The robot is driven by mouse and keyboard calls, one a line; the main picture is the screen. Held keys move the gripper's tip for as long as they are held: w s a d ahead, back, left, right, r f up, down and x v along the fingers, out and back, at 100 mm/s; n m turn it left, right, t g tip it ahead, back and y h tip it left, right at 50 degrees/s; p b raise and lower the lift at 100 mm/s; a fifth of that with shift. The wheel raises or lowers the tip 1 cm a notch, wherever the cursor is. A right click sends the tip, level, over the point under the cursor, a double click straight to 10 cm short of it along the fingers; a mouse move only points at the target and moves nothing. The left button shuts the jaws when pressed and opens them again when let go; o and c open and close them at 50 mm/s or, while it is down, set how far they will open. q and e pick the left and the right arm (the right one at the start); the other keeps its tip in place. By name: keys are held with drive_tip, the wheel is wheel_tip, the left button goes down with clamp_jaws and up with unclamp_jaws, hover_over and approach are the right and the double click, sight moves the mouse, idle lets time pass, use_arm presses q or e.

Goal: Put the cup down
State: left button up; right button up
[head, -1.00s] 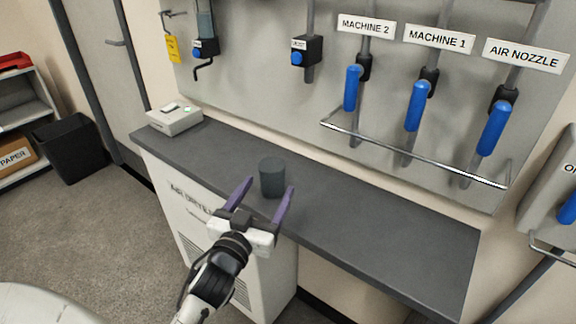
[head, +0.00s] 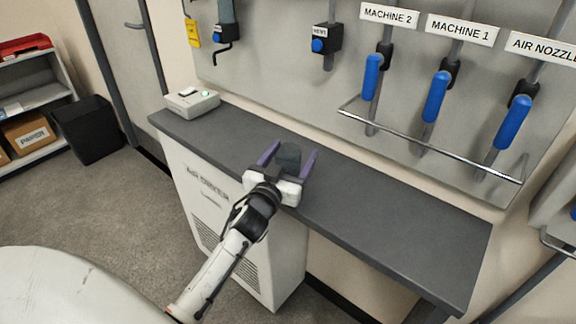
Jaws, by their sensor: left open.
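A dark grey-green cup (head: 289,157) stands upright on the dark grey counter (head: 395,238), near its front edge. My left gripper (head: 289,158) is open, with one purple finger on each side of the cup. Its white palm is close in front of the cup and hides the cup's lower part. I cannot tell whether either finger touches the cup. My right gripper does not show.
A white box (head: 193,102) with a small light sits at the counter's left end. Above the counter are a metal rail (head: 430,146) and valves with blue handles (head: 435,97). The counter's right part is clear.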

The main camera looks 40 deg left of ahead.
use_arm(q)
drive_tip(key=c, duration=1.2)
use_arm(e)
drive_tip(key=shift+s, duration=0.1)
